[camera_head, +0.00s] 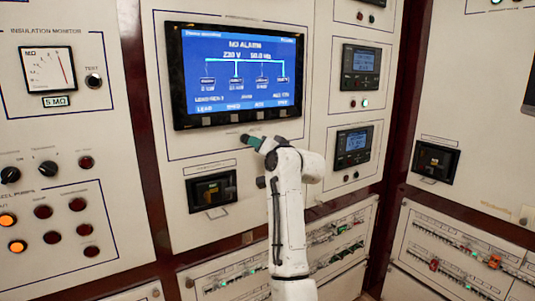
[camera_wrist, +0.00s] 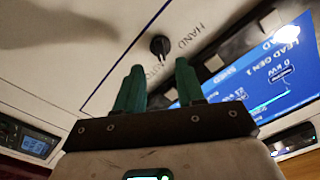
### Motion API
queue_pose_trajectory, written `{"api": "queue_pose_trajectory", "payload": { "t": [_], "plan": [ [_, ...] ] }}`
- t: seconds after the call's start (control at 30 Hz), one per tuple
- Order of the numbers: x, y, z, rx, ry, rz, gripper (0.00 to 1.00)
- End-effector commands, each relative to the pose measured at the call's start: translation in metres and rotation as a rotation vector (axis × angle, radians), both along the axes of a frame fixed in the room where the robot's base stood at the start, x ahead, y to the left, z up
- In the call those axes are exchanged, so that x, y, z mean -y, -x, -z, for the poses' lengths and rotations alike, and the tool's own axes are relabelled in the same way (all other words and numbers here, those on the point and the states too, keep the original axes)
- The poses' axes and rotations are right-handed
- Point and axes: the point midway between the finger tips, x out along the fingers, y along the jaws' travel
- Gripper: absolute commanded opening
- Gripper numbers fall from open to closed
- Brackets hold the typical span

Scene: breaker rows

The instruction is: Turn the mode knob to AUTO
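The black mode knob (camera_wrist: 160,45) sits on the cream panel just beyond my fingertips in the wrist view. The word HAND is printed to its upper right, and a partly covered word, seemingly AUTO, is below it. A narrow part of the knob points down in the picture; I cannot tell its exact setting. My gripper (camera_wrist: 160,65) has two green fingers spread apart, with the knob seen in the gap between them and nothing held. In the head view my gripper (camera_head: 252,141) is at the panel below the large screen, and the knob is hidden there.
The large blue alarm screen (camera_head: 240,75) is just above my gripper. A black-framed breaker window (camera_head: 211,191) is below it. Two small meters (camera_head: 361,70) (camera_head: 353,146) are at right. Other knobs (camera_head: 10,175) and lamps are on the left panel.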

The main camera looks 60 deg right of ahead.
Motion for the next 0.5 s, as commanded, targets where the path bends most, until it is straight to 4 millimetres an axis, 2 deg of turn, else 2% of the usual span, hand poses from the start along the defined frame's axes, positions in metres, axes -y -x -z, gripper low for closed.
{"api": "queue_pose_trajectory", "payload": {
  "t": [0.2, 0.5],
  "plan": [
    [-0.018, 0.028, 0.002, 0.001, 0.002, 0.000, 0.38],
    [-0.025, 0.041, 0.001, 0.000, -0.001, -0.001, 0.38]
  ]
}}
